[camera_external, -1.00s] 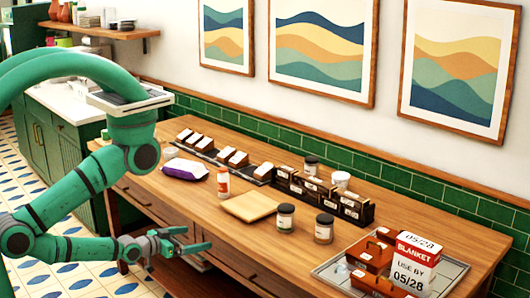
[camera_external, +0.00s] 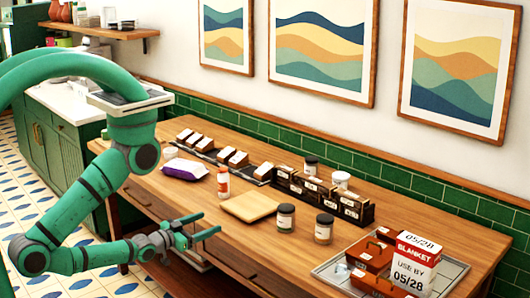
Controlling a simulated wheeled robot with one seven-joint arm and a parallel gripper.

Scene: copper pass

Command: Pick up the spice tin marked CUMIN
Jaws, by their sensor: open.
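My gripper (camera_external: 209,223) is open and empty, at the front edge of the table (camera_external: 175,204), to the left of the jars. Two dark-lidded round containers with pale labels stand upright on the table: one (camera_external: 286,219) near the wooden board and another (camera_external: 324,230) to its right. A similar dark-lidded container (camera_external: 311,165) and a white-lidded one (camera_external: 341,180) show at the row of black labelled boxes (camera_external: 318,190). The lettering is too small to read, so I cannot tell which is marked CUMIN.
A wooden board (camera_external: 250,207), a red-capped bottle (camera_external: 223,184) and a purple packet (camera_external: 185,169) lie or stand left of the jars.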

